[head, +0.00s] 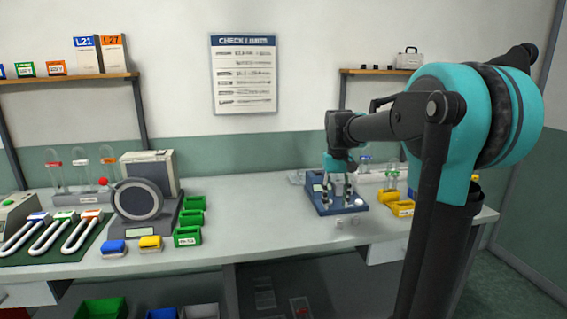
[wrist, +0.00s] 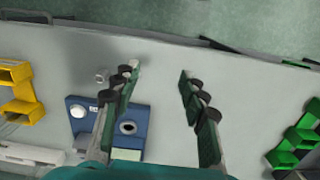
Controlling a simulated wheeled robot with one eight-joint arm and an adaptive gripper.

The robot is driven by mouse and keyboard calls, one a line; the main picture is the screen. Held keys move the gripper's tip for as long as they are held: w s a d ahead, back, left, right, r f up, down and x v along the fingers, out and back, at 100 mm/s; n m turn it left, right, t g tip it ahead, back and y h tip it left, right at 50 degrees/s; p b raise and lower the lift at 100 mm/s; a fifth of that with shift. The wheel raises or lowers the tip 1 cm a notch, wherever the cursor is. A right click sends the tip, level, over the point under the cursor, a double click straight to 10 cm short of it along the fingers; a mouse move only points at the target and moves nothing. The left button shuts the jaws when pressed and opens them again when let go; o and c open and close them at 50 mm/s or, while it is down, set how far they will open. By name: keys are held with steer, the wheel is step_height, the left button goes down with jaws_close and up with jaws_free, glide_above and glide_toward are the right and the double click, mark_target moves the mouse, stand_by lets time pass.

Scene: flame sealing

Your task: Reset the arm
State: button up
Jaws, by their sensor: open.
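My gripper (head: 341,188) is open and empty, its fingers pointing down above the front part of a blue device (head: 324,205) on the bench. In the wrist view my gripper (wrist: 158,82) shows its two fingers well apart with bare bench between the tips. The blue device (wrist: 134,145) lies beneath the left finger, with a round white knob and a dark round opening showing. My arm reaches in from the right in the head view, bent at the elbow.
Yellow bins (head: 396,208) stand to the right of the blue device, green bins (head: 187,237) to its left. A grey machine with a round disc (head: 138,199) and U-shaped tubes (head: 77,233) are further left. The bench (head: 262,215) is clear between the green bins and blue device.

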steer(key=s+d+f+m+t, duration=0.1)
steer(key=s+f+t, duration=0.3)
steer(key=s+f, duration=1.6)
steer(key=shift+s+d+f+m+t, duration=0.15)
steer(key=shift+s+d+m+t, duration=0.2)
steer(key=shift+s+d, duration=0.3)
steer(key=shift+w+d, duration=0.1)
